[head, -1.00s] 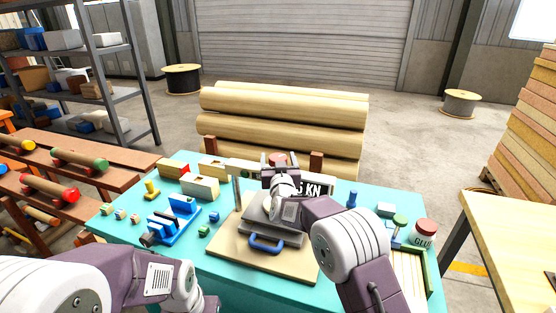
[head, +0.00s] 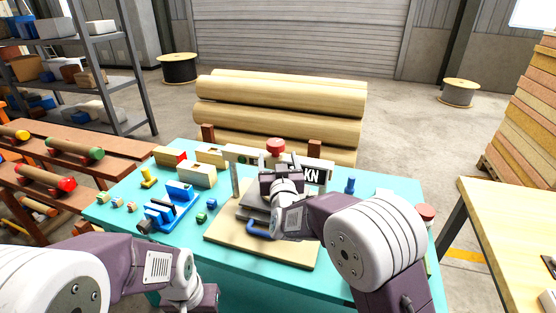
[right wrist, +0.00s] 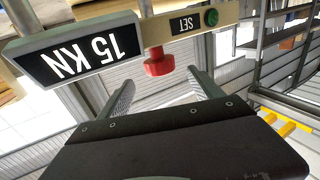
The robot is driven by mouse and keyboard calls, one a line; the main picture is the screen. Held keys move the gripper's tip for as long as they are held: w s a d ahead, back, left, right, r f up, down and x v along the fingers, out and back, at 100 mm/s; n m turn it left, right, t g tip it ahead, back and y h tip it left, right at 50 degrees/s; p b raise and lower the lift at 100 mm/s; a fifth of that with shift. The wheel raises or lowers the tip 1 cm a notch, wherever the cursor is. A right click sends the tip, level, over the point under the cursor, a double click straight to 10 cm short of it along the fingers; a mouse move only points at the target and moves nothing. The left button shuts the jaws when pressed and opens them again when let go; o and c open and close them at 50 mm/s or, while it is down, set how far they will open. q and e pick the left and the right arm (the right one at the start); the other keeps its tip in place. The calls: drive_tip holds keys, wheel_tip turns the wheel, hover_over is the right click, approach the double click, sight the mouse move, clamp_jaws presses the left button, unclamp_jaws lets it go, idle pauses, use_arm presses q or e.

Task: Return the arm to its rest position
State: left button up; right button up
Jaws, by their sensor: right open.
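My right gripper (right wrist: 160,88) is open in the right wrist view, with nothing between its two fingers. In the head view my right gripper (head: 279,178) is over the press, in front of its sign bar; its fingertips are hidden there. The press has a wooden base (head: 225,238), a blue handle (head: 258,231), a red knob (head: 276,147) and a black "15 KN" sign (right wrist: 82,50). The red knob also shows in the right wrist view (right wrist: 158,63), just beyond the fingers and apart from them. My left arm is at the lower left; its gripper fingers cannot be made out.
The teal table (head: 225,265) also holds a blue rack (head: 170,208), wooden blocks (head: 198,175) and a red-lidded jar (head: 425,212) partly behind my right arm. Logs (head: 280,110) lie behind. A wooden bench (head: 510,225) stands at the right.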

drive_tip(key=s+d+r+m+h+p, duration=0.1)
drive_tip(key=d+r+h+p, duration=0.1)
drive_tip(key=d+r, duration=0.35)
drive_tip(key=d+r+m+h+p, duration=0.1)
drive_tip(key=d+r+p, duration=0.15)
drive_tip(key=d, duration=0.55)
drive_tip(key=s+d+f+g+p, duration=0.1)
drive_tip(key=s+d+f+g, duration=0.1)
drive_tip(key=s+f+g, duration=0.6)
drive_tip(key=s+d+f+g+y, duration=0.1)
drive_tip(key=s+d+f+g, duration=0.1)
drive_tip(key=s+f+g, duration=0.6)
drive_tip(key=s+f, duration=0.4)
drive_tip(key=s, duration=0.4)
drive_tip(key=s+f, duration=0.3)
drive_tip(key=s, duration=0.5)
drive_tip(key=shift+s+d+f+n+g+y+p, duration=0.2)
drive_tip(key=shift+f+n+g+y+p, duration=0.1)
drive_tip(key=shift+f+n+g+p, duration=0.1)
drive_tip(key=shift+a, duration=0.1)
